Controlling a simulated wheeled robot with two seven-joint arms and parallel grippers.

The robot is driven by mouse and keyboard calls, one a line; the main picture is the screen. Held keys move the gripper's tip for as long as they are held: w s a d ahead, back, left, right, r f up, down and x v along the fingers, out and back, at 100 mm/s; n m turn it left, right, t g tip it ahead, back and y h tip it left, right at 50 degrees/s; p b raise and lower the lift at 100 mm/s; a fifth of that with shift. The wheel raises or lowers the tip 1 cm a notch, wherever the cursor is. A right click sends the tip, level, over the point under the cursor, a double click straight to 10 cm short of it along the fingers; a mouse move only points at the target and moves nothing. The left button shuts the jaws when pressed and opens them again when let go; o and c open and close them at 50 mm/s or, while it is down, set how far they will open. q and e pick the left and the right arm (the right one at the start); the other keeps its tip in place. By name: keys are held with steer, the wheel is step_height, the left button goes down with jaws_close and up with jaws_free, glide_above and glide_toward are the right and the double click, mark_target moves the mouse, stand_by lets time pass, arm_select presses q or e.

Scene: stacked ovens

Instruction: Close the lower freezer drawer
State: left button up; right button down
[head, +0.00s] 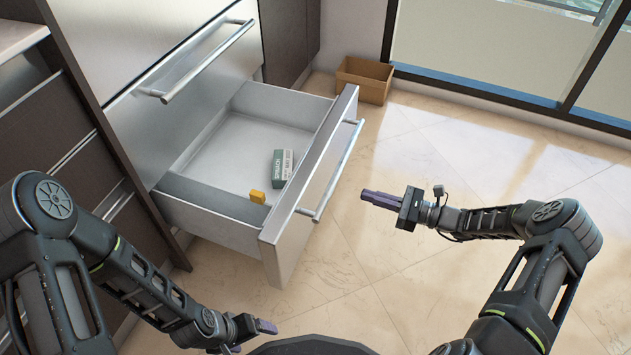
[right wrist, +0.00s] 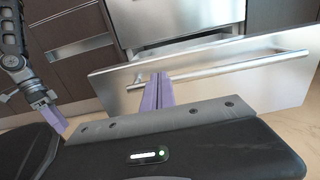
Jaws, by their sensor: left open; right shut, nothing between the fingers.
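The lower freezer drawer (head: 309,193) is pulled out from the steel freezer, with a bar handle (head: 333,170) across its front. Inside lie a green and grey spinach box (head: 283,166) and a small yellow block (head: 257,197). My right gripper (head: 380,199) is shut and empty, to the right of the drawer front and apart from it in the head view. In the right wrist view its purple fingers (right wrist: 157,92) overlap the drawer front (right wrist: 240,90); contact is not visible there. My left gripper (head: 254,335) is open at the bottom, below the drawer's near corner.
The upper drawer (head: 190,90) is shut and has its own bar handle (head: 205,63). A cardboard box (head: 363,80) stands on the floor behind the drawer by the window. Dark cabinets (head: 75,125) flank the freezer.

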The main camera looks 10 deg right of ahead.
mark_target(311, 179)
steer(key=shift+a, duration=0.1)
steer(key=b+x, duration=0.3)
steer(key=x, duration=0.9)
steer(key=shift+w+a+f+b, duration=0.1)
steer(key=shift+a+f+b, duration=0.05)
steer(key=shift+a+b, duration=0.25)
steer(key=shift+w+a, duration=0.3)
steer(key=shift+a, duration=0.15)
arm_select(q)
steer(key=f, duration=0.4)
steer(key=shift+w+f, duration=0.2)
steer(key=shift+w, duration=0.15)
arm_select(e)
steer(key=shift+w+a, duration=0.1)
